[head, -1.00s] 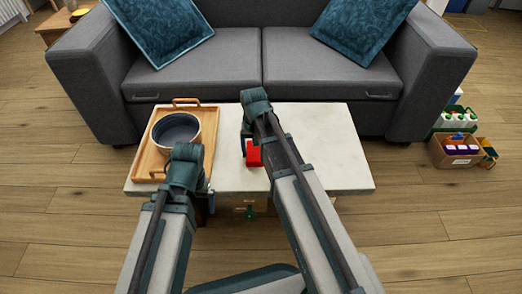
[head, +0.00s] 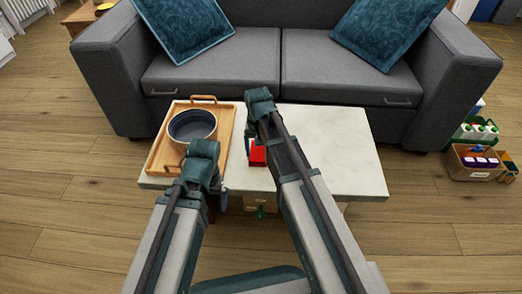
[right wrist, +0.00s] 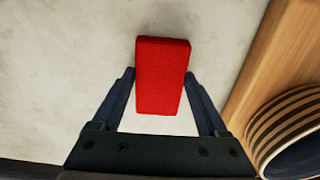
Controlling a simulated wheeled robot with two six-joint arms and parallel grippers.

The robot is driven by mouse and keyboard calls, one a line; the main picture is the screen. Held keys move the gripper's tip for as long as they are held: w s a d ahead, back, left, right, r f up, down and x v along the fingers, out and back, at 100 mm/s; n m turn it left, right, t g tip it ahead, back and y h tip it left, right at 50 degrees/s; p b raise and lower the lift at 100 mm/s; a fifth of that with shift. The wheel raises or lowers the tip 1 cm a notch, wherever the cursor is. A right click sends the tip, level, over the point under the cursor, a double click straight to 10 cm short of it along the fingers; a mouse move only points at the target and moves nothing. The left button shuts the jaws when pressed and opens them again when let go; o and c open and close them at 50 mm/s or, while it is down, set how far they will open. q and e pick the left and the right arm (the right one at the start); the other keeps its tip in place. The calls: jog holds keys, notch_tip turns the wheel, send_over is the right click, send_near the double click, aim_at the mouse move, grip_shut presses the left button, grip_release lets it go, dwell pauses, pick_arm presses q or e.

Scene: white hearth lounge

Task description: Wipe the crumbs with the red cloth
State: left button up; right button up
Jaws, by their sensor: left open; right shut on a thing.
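The red cloth (head: 258,155), a folded block, is on the white tabletop (head: 340,165), to the right of the wooden tray. It also shows in the right wrist view (right wrist: 162,55). My right gripper (right wrist: 160,75) is shut on it, with a finger on each side. In the head view my right arm covers part of the cloth. My left gripper (head: 221,190) is open and empty near the table's front edge, by the tray's front right corner. I cannot make out any crumbs in either view.
The wooden tray (head: 226,130) with a striped bowl (head: 192,127) stands on the table's left side, close to the cloth. The tabletop's right side looks clear. A grey sofa (head: 340,75) is behind the table. Boxes of bottles (head: 478,162) stand on the floor at right.

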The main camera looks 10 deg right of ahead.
jog(key=shift+w+a, duration=0.25)
jog(key=shift+a, duration=0.65)
jog(key=shift+w+a, duration=0.25)
jog(key=shift+a, duration=0.6)
jog(key=shift+f, duration=0.1)
jog(key=shift+c, duration=0.6)
jog(key=shift+s+d, duration=0.3)
jog(key=shift+d, duration=0.65)
jog(key=shift+s+d, duration=0.25)
jog(key=shift+d, duration=0.65)
jog(key=shift+s+d, duration=0.2)
jog(key=shift+d, duration=0.65)
jog(key=shift+s+d, duration=0.2)
jog(key=shift+d, duration=0.6)
